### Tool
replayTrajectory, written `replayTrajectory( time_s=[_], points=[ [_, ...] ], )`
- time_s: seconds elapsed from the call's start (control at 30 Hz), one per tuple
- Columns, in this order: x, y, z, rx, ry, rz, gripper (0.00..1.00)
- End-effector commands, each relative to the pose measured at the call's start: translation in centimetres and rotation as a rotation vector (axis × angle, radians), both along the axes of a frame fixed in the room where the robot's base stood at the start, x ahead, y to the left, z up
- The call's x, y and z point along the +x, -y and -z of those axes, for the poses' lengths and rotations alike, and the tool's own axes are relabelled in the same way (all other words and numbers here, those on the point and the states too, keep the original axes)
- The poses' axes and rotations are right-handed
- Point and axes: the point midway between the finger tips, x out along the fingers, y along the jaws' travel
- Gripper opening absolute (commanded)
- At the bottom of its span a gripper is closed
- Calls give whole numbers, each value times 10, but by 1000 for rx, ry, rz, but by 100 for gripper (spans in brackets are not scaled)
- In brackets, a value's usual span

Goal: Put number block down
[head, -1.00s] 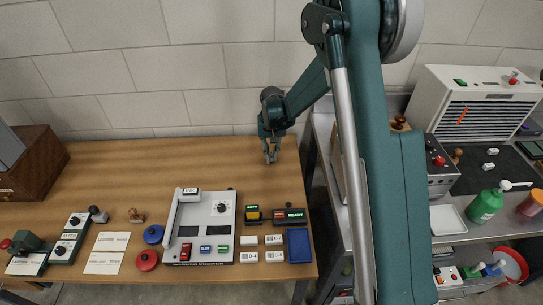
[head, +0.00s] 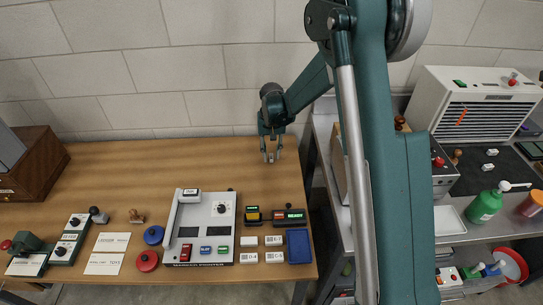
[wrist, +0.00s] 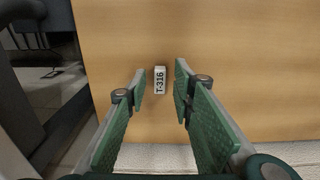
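The number block, a small white piece marked T-316 (wrist: 160,80), is on the wooden tabletop (wrist: 235,60) in the wrist view. It lies between and a little beyond my gripper's fingertips (wrist: 160,82), with a clear gap on each side. My gripper is open with green-padded fingers spread and nothing held. In the head view my gripper (head: 271,152) points down over the back right of the table, close to the wall. I cannot make out the block there.
A white marker printer (head: 207,222) stands at the table's front middle. Right of it are a small display unit (head: 289,215), several white labelled blocks (head: 249,258) and a blue tray (head: 298,246). The tabletop left of my gripper is clear. The table's right edge is close to it.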

Motion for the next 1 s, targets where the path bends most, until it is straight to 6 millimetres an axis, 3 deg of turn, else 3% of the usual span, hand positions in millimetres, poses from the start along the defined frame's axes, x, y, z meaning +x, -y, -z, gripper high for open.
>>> replayTrajectory(
  time_s=[0.5, 0.7, 1.0],
  points=[
    [0, 0, -81, 0, 0, 0, 25],
    [0, 0, -97, 0, 0, 0, 25],
    [0, 0, -100, 0, 0, 0, 25]
  ],
)
